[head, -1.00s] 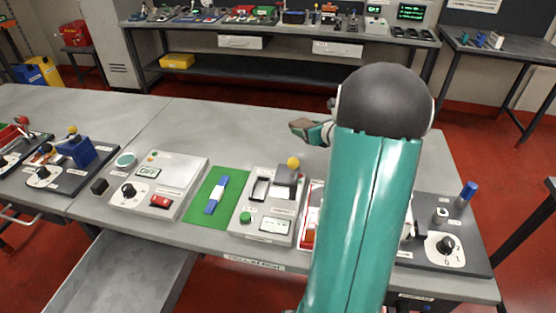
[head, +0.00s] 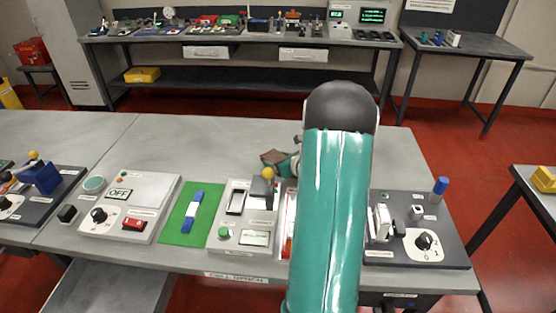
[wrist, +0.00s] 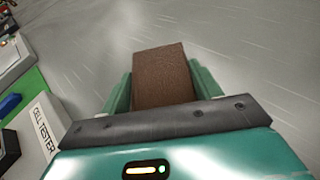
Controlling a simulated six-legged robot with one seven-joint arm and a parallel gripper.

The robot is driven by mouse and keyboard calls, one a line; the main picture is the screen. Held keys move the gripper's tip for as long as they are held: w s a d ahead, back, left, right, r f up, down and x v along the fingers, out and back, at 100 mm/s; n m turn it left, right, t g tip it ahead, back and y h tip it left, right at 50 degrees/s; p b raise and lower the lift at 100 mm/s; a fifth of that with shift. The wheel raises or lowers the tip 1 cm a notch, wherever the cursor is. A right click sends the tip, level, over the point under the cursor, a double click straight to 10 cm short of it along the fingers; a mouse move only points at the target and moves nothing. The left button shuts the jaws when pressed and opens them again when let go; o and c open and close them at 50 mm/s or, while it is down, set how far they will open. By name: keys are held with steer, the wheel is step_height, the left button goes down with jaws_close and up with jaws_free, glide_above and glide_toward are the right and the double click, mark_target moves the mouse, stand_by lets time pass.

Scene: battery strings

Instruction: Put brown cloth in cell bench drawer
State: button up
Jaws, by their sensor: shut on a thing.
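The brown cloth (wrist: 162,78) shows as a brown block-like piece between the two green fingers of my gripper (wrist: 163,92) in the wrist view. My gripper is shut on it. In the head view, the cloth (head: 274,157) sticks out left of my arm, above the grey bench top behind the cell tester; my gripper (head: 290,164) is mostly hidden by the arm. A grey drawer (head: 112,288) stands pulled out below the bench's front edge at lower left. Its far end and much of its inside are cut off or hidden.
The grey bench (head: 200,140) carries a tester with a yellow knob (head: 248,215), a green mat (head: 183,222), a panel with a red switch (head: 138,208) and a dark panel (head: 425,240). The bench top behind them is clear. A second bench (head: 250,77) stands far behind.

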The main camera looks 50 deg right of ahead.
steer(key=shift+f, duration=0.15)
steer(key=o, duration=1)
